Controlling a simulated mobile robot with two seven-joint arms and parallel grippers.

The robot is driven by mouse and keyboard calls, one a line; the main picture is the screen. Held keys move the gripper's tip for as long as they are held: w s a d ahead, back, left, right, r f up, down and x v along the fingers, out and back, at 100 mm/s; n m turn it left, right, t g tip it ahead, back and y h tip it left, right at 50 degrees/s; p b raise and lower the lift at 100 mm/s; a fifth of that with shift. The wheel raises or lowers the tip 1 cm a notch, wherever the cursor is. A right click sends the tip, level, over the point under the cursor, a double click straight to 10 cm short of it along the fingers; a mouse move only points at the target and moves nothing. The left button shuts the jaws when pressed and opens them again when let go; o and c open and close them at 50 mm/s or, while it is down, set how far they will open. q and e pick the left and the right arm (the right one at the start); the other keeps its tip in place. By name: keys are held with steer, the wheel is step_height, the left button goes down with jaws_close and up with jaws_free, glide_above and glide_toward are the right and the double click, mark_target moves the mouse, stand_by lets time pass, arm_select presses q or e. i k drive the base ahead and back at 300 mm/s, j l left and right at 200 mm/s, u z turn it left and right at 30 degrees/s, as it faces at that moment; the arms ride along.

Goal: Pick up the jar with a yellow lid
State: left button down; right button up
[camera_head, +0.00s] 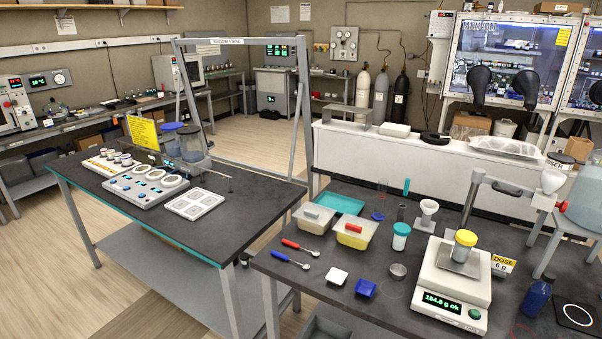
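The jar with a yellow lid (464,247) stands upright on the pan of a white scale (450,287) on the dark table at the right. Its lid is on, and its clear body holds something pale. The scale's green display appears to read "194.6 g ok". Neither of my grippers is in view.
Near the scale are a white funnel (428,211), a small metal cup (397,271), a yellow dose sign (503,263) and a dark blue bottle (535,296). A grey doser stand rises behind.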

mark_target(460, 253)
steer(key=z, duration=1.25)
steer(key=i+l, duration=0.1)
steer(key=l, duration=0.55)
steer(key=l+u, duration=0.25)
steer(key=l, duration=0.2)
steer(key=l+u, duration=0.25)
steer(key=l, duration=0.2)
